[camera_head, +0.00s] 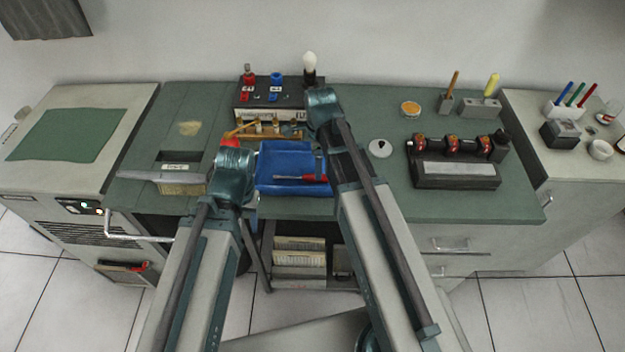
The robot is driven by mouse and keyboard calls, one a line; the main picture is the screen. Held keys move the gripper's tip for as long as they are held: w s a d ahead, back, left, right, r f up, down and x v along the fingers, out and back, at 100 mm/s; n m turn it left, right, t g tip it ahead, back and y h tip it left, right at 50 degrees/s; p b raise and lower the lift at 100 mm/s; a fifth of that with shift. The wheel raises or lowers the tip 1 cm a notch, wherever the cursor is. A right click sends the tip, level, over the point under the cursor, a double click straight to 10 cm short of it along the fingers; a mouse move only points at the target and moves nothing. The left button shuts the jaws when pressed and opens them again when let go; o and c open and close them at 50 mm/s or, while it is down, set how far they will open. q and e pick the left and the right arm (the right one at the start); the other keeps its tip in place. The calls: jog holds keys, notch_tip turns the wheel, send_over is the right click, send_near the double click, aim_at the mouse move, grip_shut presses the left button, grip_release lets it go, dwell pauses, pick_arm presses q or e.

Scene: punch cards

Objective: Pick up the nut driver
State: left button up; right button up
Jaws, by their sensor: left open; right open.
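A slim tool with a red handle (315,178) and a thin shaft lies across the blue tray (288,160) on the green bench; it looks like the nut driver, but its tip is too small to make out. My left gripper (236,160) is at the tray's left edge, apart from the tool; its fingers are mostly hidden by my wrist. My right gripper (294,130) is above the tray's back edge, by the wooden rack, open and empty. My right arm covers the tray's right edge.
The wooden rack (262,134) stands behind the tray, before a dark box (266,98) with red and blue knobs. A black device (455,172) with several red-marked parts stands right. A round white lid (380,148) lies between. The bench's front right is clear.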

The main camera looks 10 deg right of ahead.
aim_at(303, 177)
notch_tip(303, 177, down, 5)
jog(key=b, duration=0.5)
jog(key=shift+f, duration=0.1)
jog(key=shift+c, duration=0.2)
grip_shut()
